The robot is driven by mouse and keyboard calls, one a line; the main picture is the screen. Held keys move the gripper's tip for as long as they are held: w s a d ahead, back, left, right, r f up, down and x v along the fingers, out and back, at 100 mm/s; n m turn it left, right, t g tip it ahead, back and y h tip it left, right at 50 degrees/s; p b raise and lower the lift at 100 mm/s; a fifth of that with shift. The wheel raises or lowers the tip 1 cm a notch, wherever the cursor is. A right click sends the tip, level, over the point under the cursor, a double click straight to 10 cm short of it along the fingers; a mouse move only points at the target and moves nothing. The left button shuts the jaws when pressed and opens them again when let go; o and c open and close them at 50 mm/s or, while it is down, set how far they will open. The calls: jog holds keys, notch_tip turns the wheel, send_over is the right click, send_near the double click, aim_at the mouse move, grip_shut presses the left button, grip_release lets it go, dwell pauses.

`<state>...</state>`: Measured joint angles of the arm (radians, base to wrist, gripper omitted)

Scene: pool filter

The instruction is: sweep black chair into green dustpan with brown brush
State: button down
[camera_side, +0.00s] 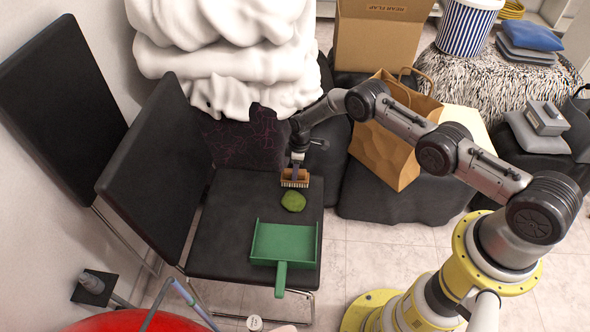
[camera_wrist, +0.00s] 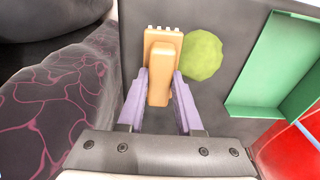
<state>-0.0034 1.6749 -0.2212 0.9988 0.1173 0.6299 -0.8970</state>
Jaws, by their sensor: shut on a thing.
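The black chair (camera_side: 228,228) stands beside the wall, and its dark seat also shows in the wrist view (camera_wrist: 218,120). The green dustpan (camera_side: 285,242) lies on the seat toward the front, its handle pointing to the front edge; its corner shows at the right of the wrist view (camera_wrist: 280,65). A round green lump (camera_side: 293,201) lies on the seat between the brush and the dustpan. The brown brush (camera_side: 295,178) is at the seat's back part, right beside the green lump in the wrist view (camera_wrist: 203,55). My gripper (camera_wrist: 160,85) is shut on the brush, one finger on each side of its handle.
A second black chair (camera_side: 60,105) stands behind at the left. White bedding (camera_side: 225,50) is piled at the back, above a dark patterned cushion (camera_wrist: 55,100). A paper bag (camera_side: 395,135) stands right of the seat. The seat's left part is clear.

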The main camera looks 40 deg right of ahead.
jog(key=shift+s+r, duration=0.15)
notch_tip(320, 180, up, 4)
jog(key=shift+f, duration=0.1)
jog(key=shift+r, duration=0.35)
jog(key=shift+w+f, duration=0.2)
jog(key=shift+f, duration=3.5)
jog(key=shift+a, duration=0.15)
jog(key=shift+s+a+f, duration=0.2)
jog(key=shift+s+a, duration=0.05)
jog(key=shift+s, duration=0.05)
jog(key=shift+s+a, duration=2)
jog(key=shift+s, duration=0.15)
jog(key=shift+s+a, duration=2)
jog(key=shift+s, duration=0.15)
jog(key=shift+s+a+r, duration=0.1)
jog(key=shift+s+r, duration=0.05)
notch_tip(320, 180, up, 8)
